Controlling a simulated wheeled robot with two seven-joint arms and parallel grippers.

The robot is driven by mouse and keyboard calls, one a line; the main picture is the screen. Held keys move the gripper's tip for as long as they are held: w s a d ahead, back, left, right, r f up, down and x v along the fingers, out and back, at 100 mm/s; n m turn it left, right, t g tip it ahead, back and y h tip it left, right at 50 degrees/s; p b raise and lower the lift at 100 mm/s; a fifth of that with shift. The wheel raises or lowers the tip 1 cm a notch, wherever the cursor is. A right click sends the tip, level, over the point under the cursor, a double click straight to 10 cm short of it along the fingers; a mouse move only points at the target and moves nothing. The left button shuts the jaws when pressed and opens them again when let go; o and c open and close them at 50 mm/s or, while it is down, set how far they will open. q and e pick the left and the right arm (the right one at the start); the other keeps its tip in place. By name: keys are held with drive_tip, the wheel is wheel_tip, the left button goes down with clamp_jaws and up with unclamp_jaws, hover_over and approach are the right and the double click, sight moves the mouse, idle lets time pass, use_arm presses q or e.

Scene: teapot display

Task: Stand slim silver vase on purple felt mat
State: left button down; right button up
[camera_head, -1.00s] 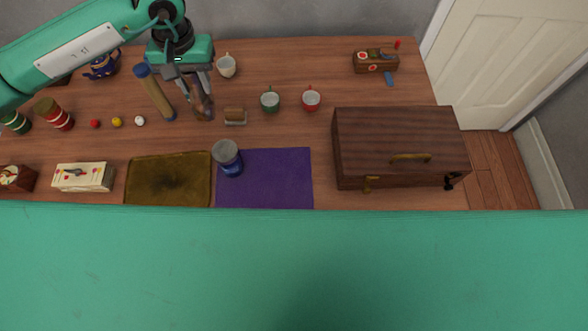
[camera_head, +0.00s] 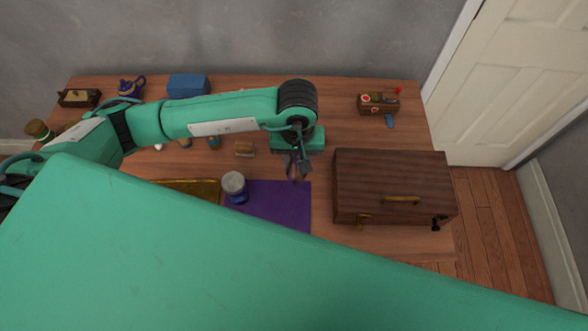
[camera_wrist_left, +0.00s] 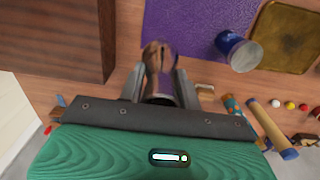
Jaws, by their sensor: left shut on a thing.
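The slim silver vase (camera_wrist_left: 157,62), shiny with brownish reflections, is between the two fingers of my left gripper (camera_wrist_left: 160,88) in the left wrist view. In the head view the left gripper (camera_head: 293,172) points down at the back right part of the purple felt mat (camera_head: 285,213), with the vase mostly hidden under it. I cannot tell whether the vase's foot touches the mat. The mat also fills the top of the left wrist view (camera_wrist_left: 190,25). My right gripper is not in view.
A blue jar with a grey lid (camera_head: 235,184) stands at the mat's left edge. A golden tray (camera_head: 205,189) lies left of it. A large wooden chest (camera_head: 390,180) stands close on the mat's right. A small brown item (camera_head: 244,149) lies behind the mat.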

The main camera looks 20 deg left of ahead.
sight(296, 177)
use_arm(q)
wheel_tip(296, 177, down, 5)
drive_tip(key=shift+f+p, duration=0.15)
drive_tip(key=shift+p, duration=0.35)
wheel_tip(296, 177, down, 4)
drive_tip(key=shift+f+p, duration=0.1)
drive_tip(key=shift+p, duration=0.5)
drive_tip(key=shift+f, duration=0.2)
drive_tip(key=shift+f+b, duration=0.1)
drive_tip(key=shift+b, duration=0.2)
drive_tip(key=c, duration=1)
unclamp_jaws()
